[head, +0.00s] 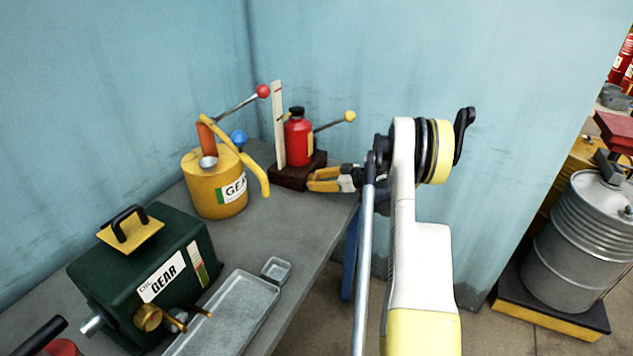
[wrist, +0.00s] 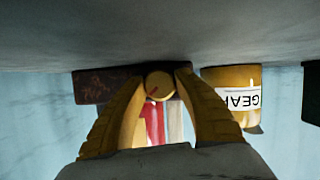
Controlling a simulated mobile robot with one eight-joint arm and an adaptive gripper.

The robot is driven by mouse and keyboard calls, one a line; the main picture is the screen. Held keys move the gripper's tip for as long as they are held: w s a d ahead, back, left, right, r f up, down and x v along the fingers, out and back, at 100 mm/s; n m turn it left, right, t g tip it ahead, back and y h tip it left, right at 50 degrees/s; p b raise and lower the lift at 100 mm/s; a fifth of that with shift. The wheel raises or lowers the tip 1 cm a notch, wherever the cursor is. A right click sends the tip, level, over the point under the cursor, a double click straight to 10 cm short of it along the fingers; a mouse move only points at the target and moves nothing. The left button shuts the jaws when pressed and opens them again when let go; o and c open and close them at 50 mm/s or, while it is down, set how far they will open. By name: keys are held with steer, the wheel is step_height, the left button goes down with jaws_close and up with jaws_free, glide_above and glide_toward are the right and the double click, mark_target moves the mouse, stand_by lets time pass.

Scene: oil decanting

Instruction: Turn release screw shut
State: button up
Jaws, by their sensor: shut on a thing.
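A red jack (head: 298,142) with a black cap stands upright on a dark brown base (head: 290,178) at the back corner of the bench. The release screw is a round brass-yellow knob with a red mark (wrist: 160,86), at the dark base in the upside-down wrist view. My gripper (head: 311,182) reaches the base from the right in the head view. Its two yellow fingers (wrist: 161,78) are shut on the knob, one on each side. In the head view the fingers hide the knob.
A yellow gear-oil can (head: 205,190) stands left of the jack. A white upright strip (head: 279,125) and a yellow-balled lever (head: 350,117) are close to the jack. A green gear-oil box (head: 120,285) and metal tray (head: 225,320) are nearer. Blue walls close the corner.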

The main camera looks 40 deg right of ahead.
steer(key=shift+n+t+h, duration=0.3)
steer(key=shift+n+h, duration=0.2)
steer(key=shift+n, duration=0.2)
steer(key=o, duration=1.2)
steer(key=shift+f, duration=0.1)
steer(key=v, duration=1.2)
